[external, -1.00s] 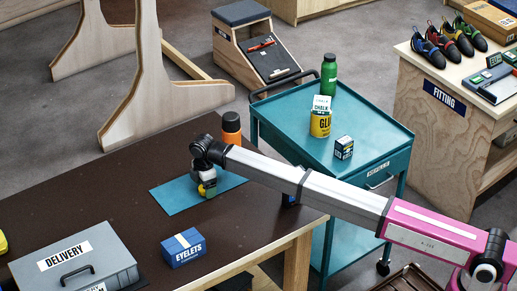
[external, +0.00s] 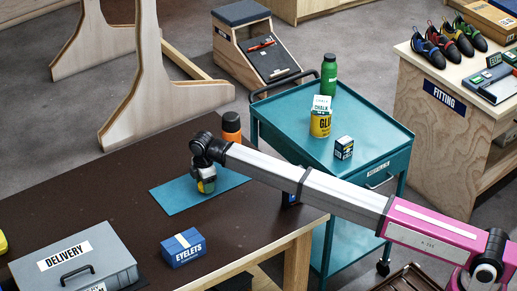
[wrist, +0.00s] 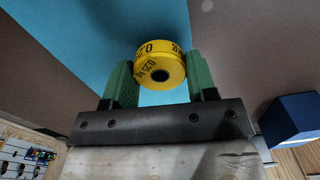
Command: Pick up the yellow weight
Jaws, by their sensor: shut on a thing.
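The yellow weight (wrist: 160,64) is a short yellow cylinder with black lettering and a dark hole in its end. In the wrist view it sits between the two green fingers of my gripper (wrist: 160,80), which is shut on it. In the external view my gripper (external: 205,186) points down over the teal mat (external: 180,201) on the dark table. Only a little of the weight shows there, and I cannot tell whether it touches the mat.
An orange bottle (external: 231,128) stands just behind my gripper. A blue EYELETS box (external: 183,248) and a grey DELIVERY case (external: 75,265) are on the table's near side. A teal cart (external: 285,120) with a green bottle, a glue can and a small box stands to the right.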

